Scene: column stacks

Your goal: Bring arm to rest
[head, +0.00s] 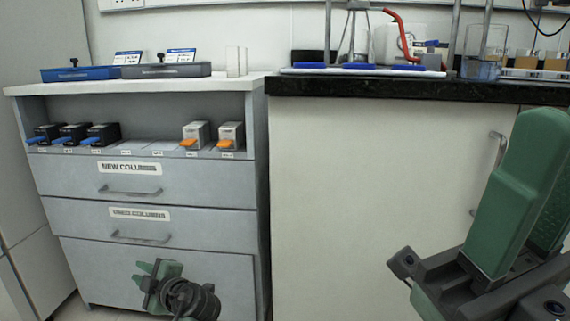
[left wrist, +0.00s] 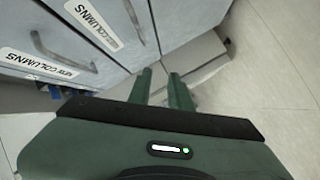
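My left gripper (head: 147,275) is low in front of the cabinet's bottom panel, at the lower left of the head view. In the left wrist view its two green fingers (left wrist: 160,76) stand apart with nothing between them, so it is open and empty. A large green and black part of my right arm, which looks like the right gripper (head: 530,150), rises close to the camera at the right. I cannot tell whether its fingers are open or shut. It shows nothing clearly held.
A grey cabinet (head: 150,190) has drawers labelled for new and used columns, with cartridges (head: 102,134) on its shelf. Blue (head: 80,74) and grey trays stand on top. A black-topped bench (head: 400,90) bears glassware. The left wrist view shows open floor (left wrist: 275,60).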

